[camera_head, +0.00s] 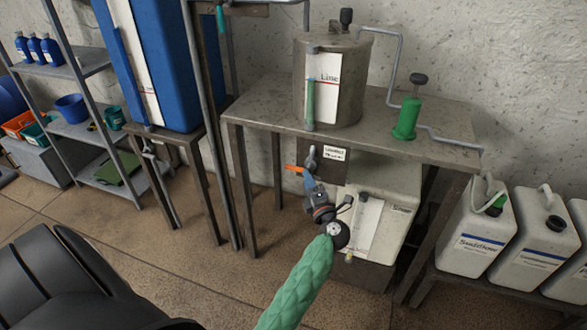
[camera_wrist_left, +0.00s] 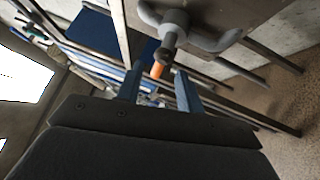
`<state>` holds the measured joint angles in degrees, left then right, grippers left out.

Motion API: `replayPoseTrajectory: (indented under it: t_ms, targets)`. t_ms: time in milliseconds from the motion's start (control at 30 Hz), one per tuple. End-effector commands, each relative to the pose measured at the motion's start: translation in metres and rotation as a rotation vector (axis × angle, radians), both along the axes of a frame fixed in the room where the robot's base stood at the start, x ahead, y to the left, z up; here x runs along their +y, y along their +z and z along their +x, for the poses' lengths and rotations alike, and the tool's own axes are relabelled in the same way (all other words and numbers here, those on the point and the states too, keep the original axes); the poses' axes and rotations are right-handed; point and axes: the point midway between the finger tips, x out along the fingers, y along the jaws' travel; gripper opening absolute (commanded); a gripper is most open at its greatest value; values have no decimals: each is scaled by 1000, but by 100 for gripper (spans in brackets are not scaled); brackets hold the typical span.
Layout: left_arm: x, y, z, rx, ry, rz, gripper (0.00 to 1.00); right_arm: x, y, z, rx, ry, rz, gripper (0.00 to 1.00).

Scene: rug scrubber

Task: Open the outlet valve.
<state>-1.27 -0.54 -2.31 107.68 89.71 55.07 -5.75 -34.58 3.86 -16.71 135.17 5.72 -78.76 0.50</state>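The outlet valve (camera_head: 311,157) is a small grey fitting under the table edge, below the steel tank, beside a small white label. Its orange handle (camera_head: 294,169) points left in the head view. My left gripper (camera_head: 309,181) has blue fingers and is just below the valve, close to the handle. In the left wrist view the two fingers (camera_wrist_left: 158,72) stand apart, with the orange handle end (camera_wrist_left: 157,70) at the gap between their tips and the grey valve pipe (camera_wrist_left: 205,40) just beyond. Contact cannot be told. My right gripper is not in view.
The Lime tank (camera_head: 330,90) and a green hand pump (camera_head: 408,118) stand on the metal table (camera_head: 265,115). A white container (camera_head: 375,215) stands below, behind my wrist. White jugs (camera_head: 475,230) are at right. A blue tank (camera_head: 165,60) and shelves (camera_head: 85,130) are at left.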

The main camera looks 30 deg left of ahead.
Motion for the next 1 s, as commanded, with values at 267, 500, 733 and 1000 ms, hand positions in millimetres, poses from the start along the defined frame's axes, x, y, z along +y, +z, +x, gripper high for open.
replayPoseTrajectory:
  t_ms: [267, 500, 733, 1000]
  targets:
    - [15, -2, -11, 11, 92, -17, 37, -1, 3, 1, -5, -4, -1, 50]
    - [41, 4, 5, 11, 91, -14, 37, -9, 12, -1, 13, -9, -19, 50]
    - [65, 7, 20, 11, 89, -16, 37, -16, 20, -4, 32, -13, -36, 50]
    - [76, 7, 26, 11, 89, -16, 37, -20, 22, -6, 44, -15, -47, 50]
